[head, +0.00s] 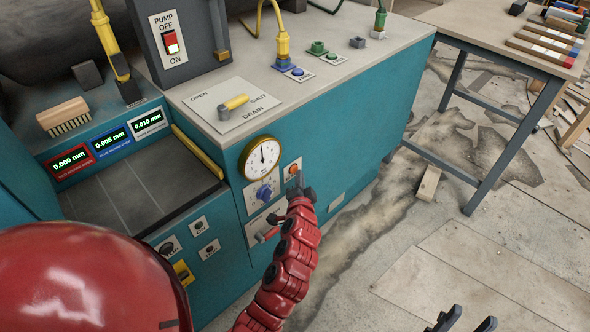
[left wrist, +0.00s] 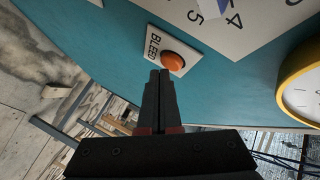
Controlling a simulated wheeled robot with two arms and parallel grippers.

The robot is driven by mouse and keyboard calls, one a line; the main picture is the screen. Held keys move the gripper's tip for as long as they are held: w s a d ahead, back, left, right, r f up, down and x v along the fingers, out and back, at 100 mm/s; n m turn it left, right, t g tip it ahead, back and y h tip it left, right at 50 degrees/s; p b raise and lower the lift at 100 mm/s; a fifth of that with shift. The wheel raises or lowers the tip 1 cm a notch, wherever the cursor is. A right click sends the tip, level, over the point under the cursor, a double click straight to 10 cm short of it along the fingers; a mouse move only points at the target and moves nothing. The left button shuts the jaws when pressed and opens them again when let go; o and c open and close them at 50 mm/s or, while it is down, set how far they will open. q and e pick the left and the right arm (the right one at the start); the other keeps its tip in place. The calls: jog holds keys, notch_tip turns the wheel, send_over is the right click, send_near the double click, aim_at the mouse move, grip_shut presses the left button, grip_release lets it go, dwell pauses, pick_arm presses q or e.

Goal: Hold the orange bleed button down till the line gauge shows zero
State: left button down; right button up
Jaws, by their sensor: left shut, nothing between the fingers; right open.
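The orange bleed button (head: 293,170) sits on a white plate on the teal cabinet front. It shows large in the left wrist view (left wrist: 172,61), beside the word BLEED. My left gripper (head: 299,181) is shut and empty, its tips right at the button's near edge in the left wrist view (left wrist: 158,73). I cannot tell whether they touch it. The round line gauge (head: 262,158), with yellow rim and white face, is left of the button; its needle looks roughly upright, too small to read. My right gripper (head: 461,318) is open, low over the floor.
A blue selector knob (head: 264,192) is below the gauge. A yellow drain lever (head: 236,102) and a red pump switch (head: 171,42) are on the cabinet. Small digital readouts (head: 112,143) stand left. A workbench (head: 480,35) is at the right, with open floor before it.

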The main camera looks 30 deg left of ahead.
pick_arm(q)
jog(key=shift+w+a, duration=0.15)
jog(key=shift+a, duration=0.3)
dwell(0.5)
jog(key=shift+d, duration=0.15)
dwell(1.4)
jog(key=shift+s+d+b, duration=0.3)
jog(key=shift+d+b, duration=0.1)
jog(key=shift+d, duration=0.25)
jog(key=d+b, duration=0.1)
jog(key=s+d+b, duration=0.1)
jog(key=d, duration=0.1)
jog(key=d+b, duration=0.1)
jog(key=shift+s+d, duration=0.35)
jog(key=shift+d, duration=0.1)
